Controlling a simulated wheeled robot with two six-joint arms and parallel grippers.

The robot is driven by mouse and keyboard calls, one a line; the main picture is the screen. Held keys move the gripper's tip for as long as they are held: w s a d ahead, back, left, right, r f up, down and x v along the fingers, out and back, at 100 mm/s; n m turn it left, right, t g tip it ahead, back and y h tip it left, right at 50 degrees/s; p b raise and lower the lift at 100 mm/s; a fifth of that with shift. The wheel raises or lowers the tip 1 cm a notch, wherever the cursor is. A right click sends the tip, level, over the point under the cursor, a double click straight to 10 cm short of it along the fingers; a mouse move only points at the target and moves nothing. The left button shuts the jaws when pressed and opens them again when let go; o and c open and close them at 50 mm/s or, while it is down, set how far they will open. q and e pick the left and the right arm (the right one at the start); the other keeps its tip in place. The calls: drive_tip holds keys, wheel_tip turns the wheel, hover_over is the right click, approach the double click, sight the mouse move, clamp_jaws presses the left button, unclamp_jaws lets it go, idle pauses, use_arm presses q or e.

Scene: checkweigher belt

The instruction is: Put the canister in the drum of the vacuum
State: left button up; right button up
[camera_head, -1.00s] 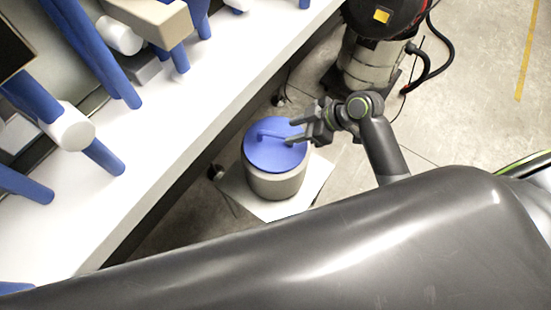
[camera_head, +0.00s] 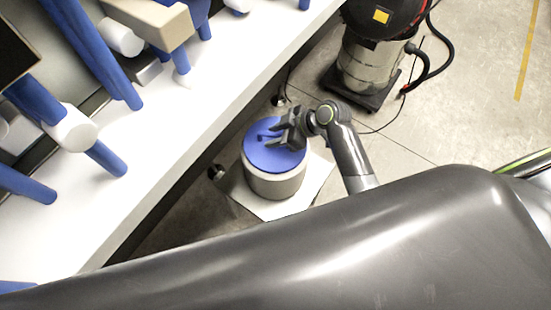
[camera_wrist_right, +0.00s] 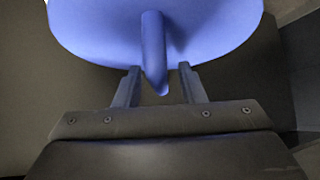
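The canister (camera_head: 273,182) is a grey cylinder with a blue lid (camera_head: 262,155) and a raised blue bar handle (camera_head: 268,134). It stands upright on a white board on the floor. My right gripper (camera_head: 277,137) is over the lid at the handle. In the right wrist view the handle (camera_wrist_right: 153,50) reaches between the two open fingers (camera_wrist_right: 158,85), with gaps on both sides. The vacuum (camera_head: 372,65) stands at the top, with a black head on a metallic drum (camera_head: 366,68); the head covers the drum's inside. My left gripper is not in view.
A long white bench (camera_head: 200,110) with blue posts and white rollers runs along the left, close beside the canister. The vacuum's black hose (camera_head: 437,62) and a thin cable lie to its right. The concrete floor (camera_head: 460,110) at right is clear.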

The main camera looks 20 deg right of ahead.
clamp_jaws()
